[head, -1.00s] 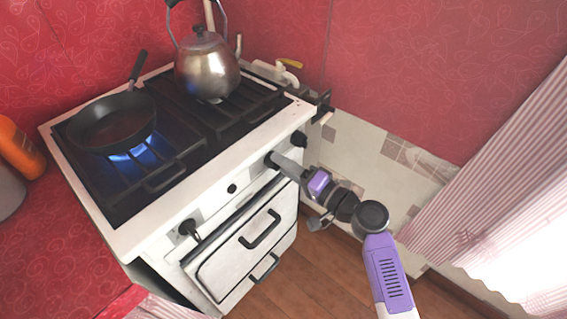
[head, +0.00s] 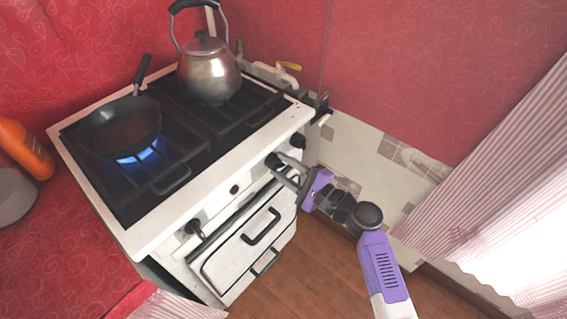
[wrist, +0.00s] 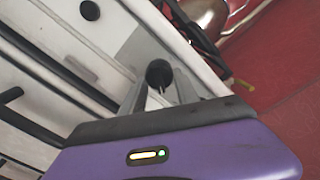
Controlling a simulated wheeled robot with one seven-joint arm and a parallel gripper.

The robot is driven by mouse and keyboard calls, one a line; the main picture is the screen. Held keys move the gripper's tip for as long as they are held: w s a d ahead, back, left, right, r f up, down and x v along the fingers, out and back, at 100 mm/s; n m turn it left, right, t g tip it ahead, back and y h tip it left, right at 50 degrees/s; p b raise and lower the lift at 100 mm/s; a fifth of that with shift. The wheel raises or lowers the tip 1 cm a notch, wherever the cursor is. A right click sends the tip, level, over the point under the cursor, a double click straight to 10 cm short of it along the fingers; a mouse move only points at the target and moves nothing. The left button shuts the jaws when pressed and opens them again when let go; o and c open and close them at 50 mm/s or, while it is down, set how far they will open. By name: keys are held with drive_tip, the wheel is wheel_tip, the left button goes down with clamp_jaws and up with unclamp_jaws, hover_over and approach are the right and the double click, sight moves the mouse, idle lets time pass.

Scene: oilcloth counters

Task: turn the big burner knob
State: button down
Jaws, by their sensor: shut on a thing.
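The white stove (head: 160,222) has several black knobs along its front. My gripper (head: 277,166) is at the front panel, shut on a black burner knob (head: 271,159) toward the right end. In the wrist view the knob (wrist: 158,73) sits between the two grey fingers (wrist: 158,90), with its face against the panel. Another black knob (head: 297,139) is to its right, a small black one (head: 234,189) to its left, and another (head: 194,227) near the left end. I cannot tell their sizes apart surely.
A black pan (head: 120,127) sits over a lit blue flame (head: 138,155). A steel kettle (head: 209,76) stands at the back right burner. Oven door handles (head: 262,227) jut out below the knobs. A striped curtain (head: 470,190) hangs at right; wooden floor is clear in front.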

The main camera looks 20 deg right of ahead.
drive_tip(key=shift+f+m+p, duration=0.1)
drive_tip(key=shift+m+p, duration=0.35)
drive_tip(key=shift+m, duration=0.65)
drive_tip(key=c, duration=0.9)
unclamp_jaws()
drive_tip(key=shift+s, duration=0.1)
drive_tip(key=v, duration=0.7)
drive_tip(key=shift+s+d, duration=0.25)
drive_tip(key=shift+s, duration=0.05)
